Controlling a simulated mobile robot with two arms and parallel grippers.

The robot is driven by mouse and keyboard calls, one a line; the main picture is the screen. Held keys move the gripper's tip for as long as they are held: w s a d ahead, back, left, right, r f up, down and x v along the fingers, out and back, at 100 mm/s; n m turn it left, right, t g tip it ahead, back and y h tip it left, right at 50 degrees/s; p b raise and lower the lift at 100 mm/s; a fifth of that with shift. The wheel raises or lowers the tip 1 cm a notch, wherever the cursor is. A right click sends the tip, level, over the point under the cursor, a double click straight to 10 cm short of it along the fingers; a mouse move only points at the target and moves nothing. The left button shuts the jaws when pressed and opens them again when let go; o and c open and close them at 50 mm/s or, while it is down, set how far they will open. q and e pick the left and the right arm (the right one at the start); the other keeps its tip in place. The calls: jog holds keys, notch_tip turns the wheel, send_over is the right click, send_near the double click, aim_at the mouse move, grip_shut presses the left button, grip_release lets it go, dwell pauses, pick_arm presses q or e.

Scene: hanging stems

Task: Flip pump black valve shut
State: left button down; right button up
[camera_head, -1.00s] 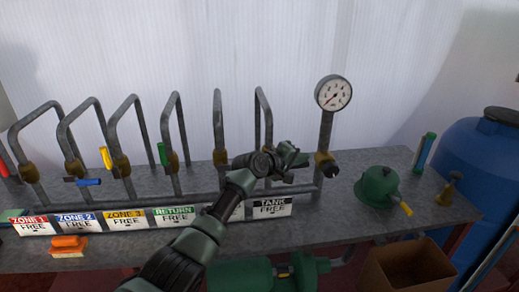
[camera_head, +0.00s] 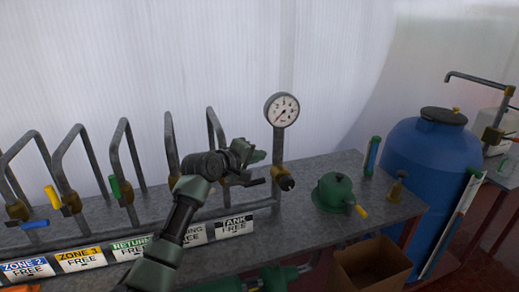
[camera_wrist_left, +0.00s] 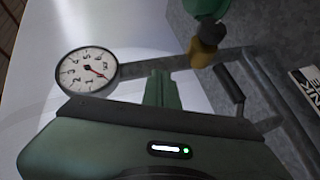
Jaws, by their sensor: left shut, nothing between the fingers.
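A black lever (camera_head: 254,182) sticks out to the right at the tank pipe, behind the tank label (camera_head: 234,226). A brass valve body with a black end (camera_head: 285,181) sits on the gauge pipe. I cannot tell which of these is the pump valve. In the left wrist view a black lever (camera_wrist_left: 229,90) lies right of my fingers, with a brass fitting (camera_wrist_left: 201,53) above it. My left gripper (camera_head: 250,153) is shut and empty, above the lever and left of the gauge pipe, apparently touching nothing. Its fingers also show in the wrist view (camera_wrist_left: 162,88). My right gripper is out of view.
A pressure gauge (camera_head: 282,110) stands right of my gripper. Upright pipes with blue (camera_head: 34,224), yellow (camera_head: 53,197) and green (camera_head: 115,187) levers stand to the left. A green domed unit (camera_head: 334,190), cardboard box (camera_head: 368,270) and blue tank (camera_head: 425,160) are at right.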

pick_arm(q)
jog(key=r, duration=0.1)
jog(key=s+r, duration=0.2)
jog(key=shift+s+d+r+b, duration=0.2)
jog(key=shift+d+r+b, duration=0.05)
jog(key=shift+d+b, duration=0.1)
